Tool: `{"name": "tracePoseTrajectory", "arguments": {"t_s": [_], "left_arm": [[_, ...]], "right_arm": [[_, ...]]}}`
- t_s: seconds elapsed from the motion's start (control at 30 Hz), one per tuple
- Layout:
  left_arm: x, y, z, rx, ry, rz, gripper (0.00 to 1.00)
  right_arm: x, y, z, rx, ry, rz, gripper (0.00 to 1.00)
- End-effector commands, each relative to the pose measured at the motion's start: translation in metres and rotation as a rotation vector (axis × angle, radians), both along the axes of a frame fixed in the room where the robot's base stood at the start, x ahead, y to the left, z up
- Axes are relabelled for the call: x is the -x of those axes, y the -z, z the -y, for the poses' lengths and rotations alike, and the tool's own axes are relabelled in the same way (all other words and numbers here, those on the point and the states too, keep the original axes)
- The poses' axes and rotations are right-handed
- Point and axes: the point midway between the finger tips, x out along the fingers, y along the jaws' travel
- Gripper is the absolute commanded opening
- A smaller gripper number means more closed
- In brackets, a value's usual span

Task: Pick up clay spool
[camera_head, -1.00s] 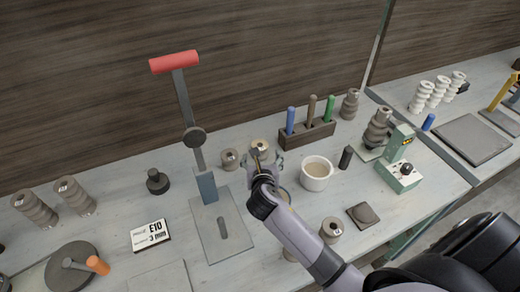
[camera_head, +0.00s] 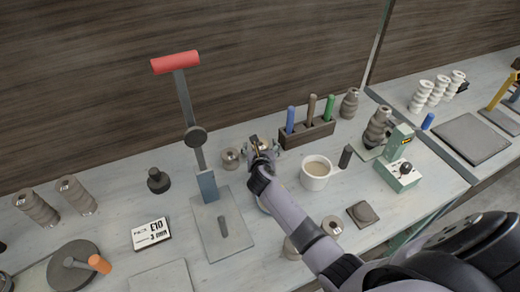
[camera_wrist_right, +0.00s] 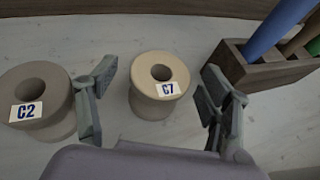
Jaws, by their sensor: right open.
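My right gripper (camera_head: 260,150) is open, low over the bench at its middle. In the right wrist view its two fingers (camera_wrist_right: 160,105) stand apart on either side of a light tan clay spool labelled C7 (camera_wrist_right: 160,82), with gaps to both sides. In the head view the C7 spool (camera_head: 258,143) is partly hidden by the gripper. A darker clay spool labelled C2 (camera_wrist_right: 38,100) stands left of the left finger; it also shows in the head view (camera_head: 230,158). My left gripper is not in view.
A wooden block (camera_head: 306,134) with several coloured-handled tools stands right of the gripper. A white cup (camera_head: 315,174) is near my right arm. A lever press (camera_head: 208,187) stands to the left.

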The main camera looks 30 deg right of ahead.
Motion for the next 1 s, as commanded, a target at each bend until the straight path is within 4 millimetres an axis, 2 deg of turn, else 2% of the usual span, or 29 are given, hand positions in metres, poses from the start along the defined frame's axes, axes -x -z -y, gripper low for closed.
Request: {"name": "tracePoseTrajectory", "arguments": {"t_s": [0.07, 0.17, 1.0], "left_arm": [[-0.0001, 0.0000, 0.0009, 0.001, 0.000, 0.000, 0.40], [0.0000, 0.0000, 0.0017, 0.002, -0.001, 0.001, 0.40], [-0.0002, -0.0001, 0.0025, 0.003, 0.001, 0.000, 0.40]], "right_arm": [[0.0001, -0.0002, -0.0002, 0.000, 0.000, 0.000, 0.73], [0.0002, -0.0003, -0.0001, 0.000, 0.000, 0.000, 0.68], [-0.0003, -0.0018, -0.0001, 0.001, 0.000, 0.003, 0.12]]}}
